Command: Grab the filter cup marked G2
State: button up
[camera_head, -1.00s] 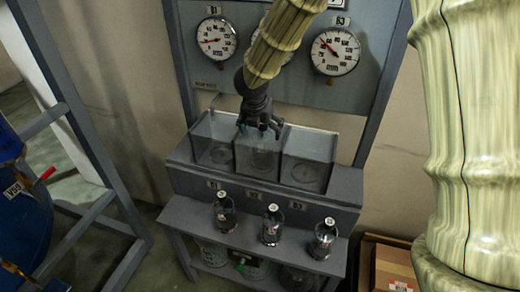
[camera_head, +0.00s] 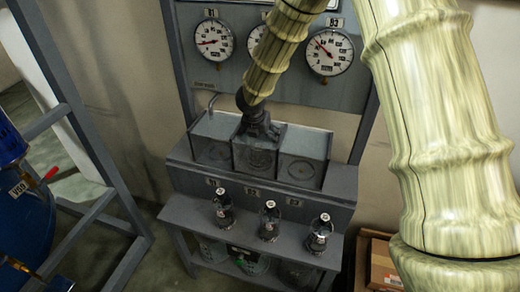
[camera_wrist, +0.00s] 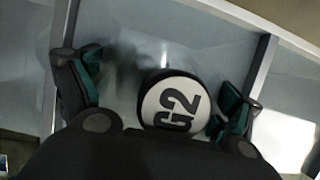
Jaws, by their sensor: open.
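The filter cup marked G2 shows in the wrist view as a round white top with a black rim and the label "G2" (camera_wrist: 174,102). It lies between the two fingers of my gripper (camera_wrist: 160,92), nearer the right finger. The fingers are open, with teal inner pads, and a gap shows between the left finger and the cup. In the head view my gripper (camera_head: 258,132) reaches down into the middle clear box (camera_head: 256,158). The cup itself cannot be made out there, behind the box wall and the gripper.
Clear boxes stand on either side, left (camera_head: 211,150) and right (camera_head: 302,170), their walls close to my gripper. Several pressure gauges, including one marked B3 (camera_head: 328,53), hang on the panel behind. Small bottles (camera_head: 269,222) stand on the shelf in front. A blue drum (camera_head: 25,215) is at left.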

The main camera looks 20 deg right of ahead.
jog(key=c, duration=2)
jog(key=shift+w, duration=0.1)
grip_shut()
jog(key=shift+r, duration=0.15)
